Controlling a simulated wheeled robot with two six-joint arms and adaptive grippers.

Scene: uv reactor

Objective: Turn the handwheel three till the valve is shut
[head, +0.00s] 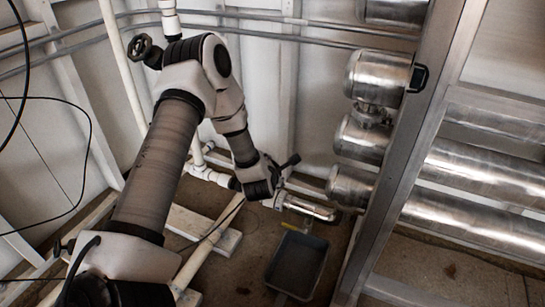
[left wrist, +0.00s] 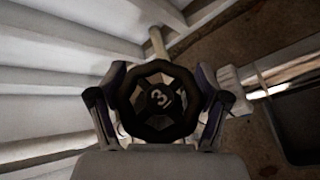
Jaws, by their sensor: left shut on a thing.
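Handwheel three (left wrist: 158,70) is a round black wheel with spokes and a white "3" on its hub. It faces the camera in the middle of the left wrist view. My left gripper (left wrist: 158,108) has one finger on each side of the wheel and is shut on its rim. In the head view my left arm reaches down from the left, with the gripper (head: 277,174) low by the white pipework. There the wheel is mostly hidden by the gripper, and I cannot tell the valve's position. My right gripper is not in view.
Another black handwheel (head: 140,47) sits on a pipe at upper left. Steel cylinders (head: 362,138) and a metal frame post (head: 405,165) stand to the right. A grey tray (head: 269,274) lies on the floor below the gripper. White pipes (head: 120,60) run along the wall.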

